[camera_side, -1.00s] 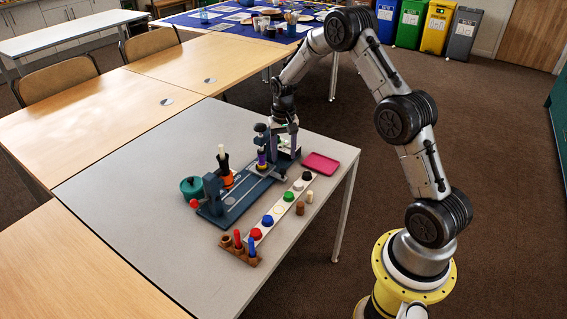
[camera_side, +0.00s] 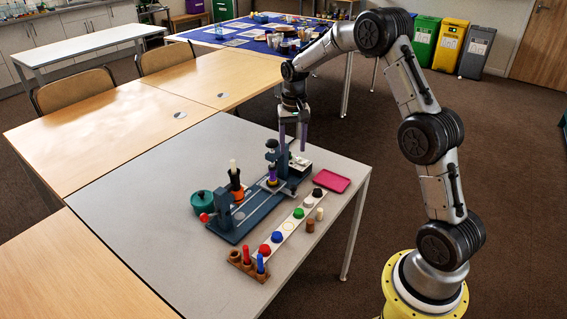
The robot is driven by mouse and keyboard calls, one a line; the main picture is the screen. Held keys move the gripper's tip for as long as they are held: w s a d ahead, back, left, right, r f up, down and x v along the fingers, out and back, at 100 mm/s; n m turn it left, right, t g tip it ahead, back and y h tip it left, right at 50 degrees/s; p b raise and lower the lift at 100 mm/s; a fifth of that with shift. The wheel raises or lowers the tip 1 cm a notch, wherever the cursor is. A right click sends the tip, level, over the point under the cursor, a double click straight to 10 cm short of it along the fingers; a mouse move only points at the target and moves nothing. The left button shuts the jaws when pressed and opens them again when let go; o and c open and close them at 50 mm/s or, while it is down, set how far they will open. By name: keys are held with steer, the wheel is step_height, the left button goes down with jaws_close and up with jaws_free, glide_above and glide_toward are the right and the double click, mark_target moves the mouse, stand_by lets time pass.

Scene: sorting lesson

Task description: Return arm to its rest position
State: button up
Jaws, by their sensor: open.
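My gripper (camera_side: 293,140) hangs over the far end of a dark blue bench device (camera_side: 240,222), its two purple-grey fingers pointing down and apart. Nothing shows between them. Whether the fingertips are clear of the device's far end I cannot tell.
A white strip (camera_side: 284,229) holds several coloured round pieces. A wooden rack (camera_side: 240,264) holds red and blue pegs. A pink tray (camera_side: 331,180) lies near the right table edge, and a teal pot (camera_side: 202,203) stands left of the device. The grey table's left part is clear.

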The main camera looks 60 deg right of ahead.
steer(key=s+a+r+n+t, duration=0.1)
steer(key=a+r, duration=0.2)
steer(key=r, duration=0.3)
steer(key=a+r+t, duration=0.1)
steer(key=a+r, duration=0.2)
steer(key=r, duration=0.2)
steer(key=s+a+r+n+t, duration=0.2)
steer(key=s+a+r+n, duration=0.1)
steer(key=s+a+r, duration=0.55)
steer(key=s+a+f+n, duration=0.2)
steer(key=s, duration=0.7)
steer(key=s+a+f+n+t, duration=0.1)
steer(key=s+f+n, duration=0.1)
steer(key=s, duration=0.8)
steer(key=shift+s+a+f+n, duration=0.15)
steer(key=shift+a+f+n, duration=0.25)
steer(key=shift+f, duration=0.05)
